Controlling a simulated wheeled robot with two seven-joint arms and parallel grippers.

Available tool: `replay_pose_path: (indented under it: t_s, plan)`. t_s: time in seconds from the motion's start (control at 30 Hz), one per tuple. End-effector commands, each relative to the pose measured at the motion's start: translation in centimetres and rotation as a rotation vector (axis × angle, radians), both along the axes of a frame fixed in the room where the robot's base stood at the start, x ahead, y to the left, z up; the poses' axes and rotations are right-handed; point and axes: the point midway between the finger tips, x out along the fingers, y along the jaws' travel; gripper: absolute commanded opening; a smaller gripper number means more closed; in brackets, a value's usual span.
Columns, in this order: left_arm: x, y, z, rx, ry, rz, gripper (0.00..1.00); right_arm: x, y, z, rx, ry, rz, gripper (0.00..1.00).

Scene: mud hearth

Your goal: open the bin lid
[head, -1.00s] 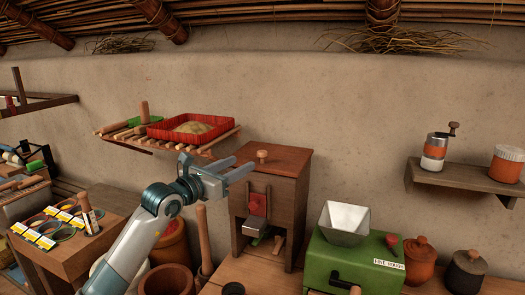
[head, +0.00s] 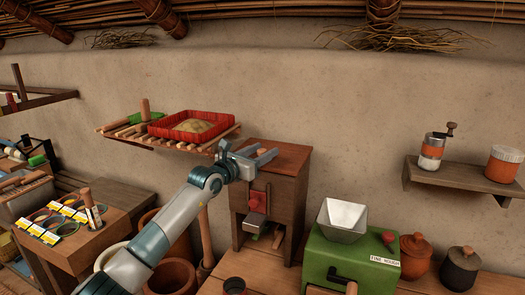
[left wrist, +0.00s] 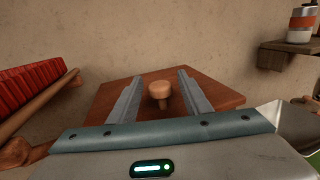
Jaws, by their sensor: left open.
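The bin is a brown wooden box (head: 286,205) on the bench, with a flat wooden lid (head: 295,157) lying shut on top. A small round wooden knob (left wrist: 159,90) stands on the lid. My left gripper (head: 267,151) is open at the lid top, also seen in the left wrist view (left wrist: 160,76). There the knob shows between its two fingers, with a gap on each side. In the head view the gripper hides the knob. My right gripper is not in view.
A slatted wall shelf with a red tray (head: 192,126) is left of the bin. A green mill (head: 350,258) with a white hopper (head: 342,219) stands to the right. Clay jars (head: 415,256) are beyond it. The wall above the lid is clear.

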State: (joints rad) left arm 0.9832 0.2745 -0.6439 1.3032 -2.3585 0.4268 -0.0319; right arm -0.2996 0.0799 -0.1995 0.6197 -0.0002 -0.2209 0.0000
Motion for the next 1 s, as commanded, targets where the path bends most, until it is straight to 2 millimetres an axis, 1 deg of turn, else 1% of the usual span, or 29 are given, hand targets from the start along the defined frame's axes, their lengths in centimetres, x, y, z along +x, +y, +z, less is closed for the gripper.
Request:
replay_pose_path:
  t_s: [0.27, 0.3, 0.47, 0.5, 0.77, 0.87, 1.0]
  plan:
    - [0.1, 0.0, 0.0, 0.0, 0.0, 0.0, 0.44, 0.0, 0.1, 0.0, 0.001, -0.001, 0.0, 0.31]
    - [0.1, 0.0, 0.0, 0.0, 0.0, 0.0, 0.42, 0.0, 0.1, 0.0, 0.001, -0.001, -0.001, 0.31]
    - [0.1, 0.0, 0.0, -0.001, 0.001, 0.0, 0.04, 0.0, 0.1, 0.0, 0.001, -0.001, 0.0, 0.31]
    - [0.1, 0.0, 0.0, -0.001, 0.001, 0.0, 0.0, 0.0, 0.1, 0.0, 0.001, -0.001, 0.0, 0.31]
    - [0.1, 0.0, 0.4, 0.002, 0.01, 0.0, 0.0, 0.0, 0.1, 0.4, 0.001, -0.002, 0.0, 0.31]
    - [0.2, -0.1, 0.8, 0.007, 0.028, 0.0, 0.0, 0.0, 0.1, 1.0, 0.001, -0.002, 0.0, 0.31]
    - [0.4, -0.1, 1.9, 0.021, 0.071, 0.001, 0.0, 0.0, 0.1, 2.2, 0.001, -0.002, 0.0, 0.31]
